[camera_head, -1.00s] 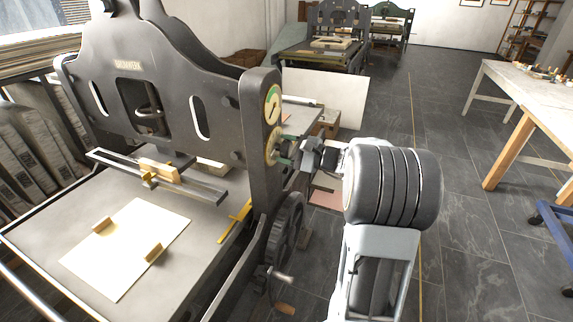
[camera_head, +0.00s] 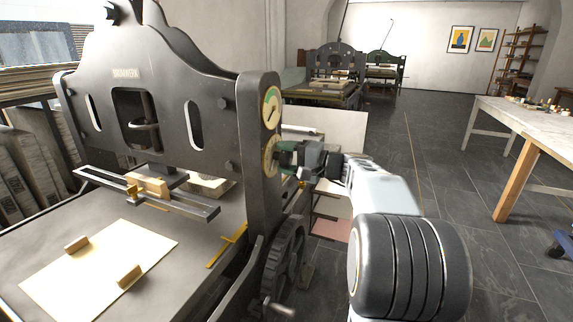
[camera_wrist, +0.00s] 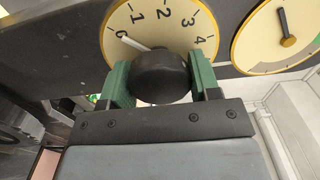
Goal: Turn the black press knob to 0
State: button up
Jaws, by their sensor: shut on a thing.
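The black press knob (camera_wrist: 160,76) sits in front of a cream dial (camera_wrist: 172,28) marked 0 to 4 in the wrist view. A white pointer (camera_wrist: 132,42) at the knob points at or very near the 0 mark. My gripper (camera_wrist: 161,80) has its green fingers on either side of the knob and is shut on it. In the head view my gripper (camera_head: 287,157) reaches from the right to the lower dial (camera_head: 270,156) on the side of the dark press (camera_head: 258,200). The knob is hidden there by the fingers.
A second, upper dial (camera_head: 271,108) with a needle sits above the knob dial. A handwheel (camera_head: 284,262) is below my gripper. A worktable (camera_head: 520,125) stands at right, with open floor between.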

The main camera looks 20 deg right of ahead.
dwell(0.4)
jog(key=o, duration=0.9)
jog(key=p+v, duration=0.1)
jog(key=v, duration=1.2)
jog(key=shift+s+d, duration=0.25)
jog(key=shift+s, duration=0.1)
